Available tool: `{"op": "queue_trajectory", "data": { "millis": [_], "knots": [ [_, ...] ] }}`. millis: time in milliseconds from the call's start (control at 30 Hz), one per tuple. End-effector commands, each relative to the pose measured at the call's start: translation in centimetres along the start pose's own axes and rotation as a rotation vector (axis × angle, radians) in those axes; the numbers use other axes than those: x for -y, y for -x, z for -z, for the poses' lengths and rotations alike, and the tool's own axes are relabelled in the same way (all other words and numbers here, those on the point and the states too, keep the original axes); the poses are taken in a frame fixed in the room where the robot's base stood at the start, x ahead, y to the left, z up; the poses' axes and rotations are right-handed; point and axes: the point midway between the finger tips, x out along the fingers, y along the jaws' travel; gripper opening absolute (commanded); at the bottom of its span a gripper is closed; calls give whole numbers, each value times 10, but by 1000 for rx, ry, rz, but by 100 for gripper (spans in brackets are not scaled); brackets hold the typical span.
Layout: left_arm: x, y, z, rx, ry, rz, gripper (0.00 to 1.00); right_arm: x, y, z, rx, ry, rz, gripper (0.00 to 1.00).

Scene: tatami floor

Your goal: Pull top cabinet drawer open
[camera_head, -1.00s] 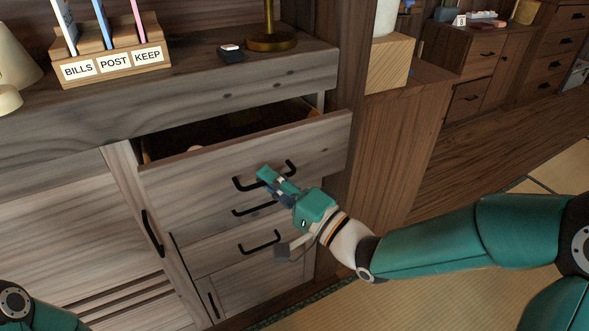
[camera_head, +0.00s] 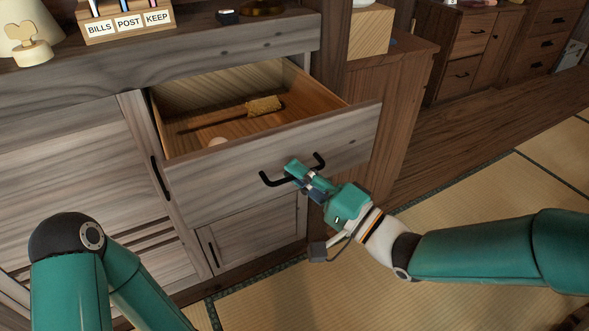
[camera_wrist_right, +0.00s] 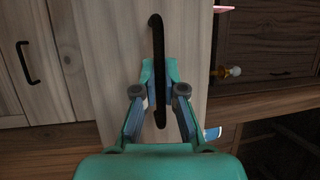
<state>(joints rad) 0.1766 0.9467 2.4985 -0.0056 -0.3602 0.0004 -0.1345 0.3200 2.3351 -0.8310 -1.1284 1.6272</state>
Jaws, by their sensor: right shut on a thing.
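The top drawer (camera_head: 230,190) of the grey wooden cabinet is pulled well out, and its inside shows. A wooden brush-like tool (camera_head: 262,106) and a small pale round thing (camera_head: 217,141) lie in it. Its black bar handle (camera_head: 270,181) is on the front. My right gripper (camera_head: 297,172) is shut on the middle of this handle. In the right wrist view the handle (camera_wrist_right: 158,45) runs upright between the fingers (camera_wrist_right: 160,92). My left arm shows at the lower left, but its gripper is out of view.
A lower cabinet door (camera_head: 255,235) is below the drawer. Tatami floor (camera_head: 480,215) is clear to the right. A brown cabinet (camera_head: 400,90) stands beside.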

Motion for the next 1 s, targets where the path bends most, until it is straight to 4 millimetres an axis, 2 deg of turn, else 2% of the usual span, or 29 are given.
{"op": "queue_trajectory", "data": {
  "millis": [33, 300, 333, 467, 800, 1000],
  "knots": [
    [0, 0, 0, 0, 0, 0, 40, -5, 0, -2, 5, -6, -13, 0],
    [0, 0, 0, 0, 0, 0, 40, -6, -2, -4, 12, -8, -14, 0],
    [0, 0, 0, 0, 0, 0, 40, -6, -2, -4, 12, -9, -14, 14],
    [0, 0, 0, 0, 0, 0, 40, -5, -3, -4, 14, -8, -11, 35],
    [0, 0, 0, 0, 0, 0, 40, -3, -2, -4, 13, -5, -5, 35],
    [0, 0, 0, 0, 0, 0, 40, -3, 18, -3, 11, -6, -6, 35]
  ]
}}
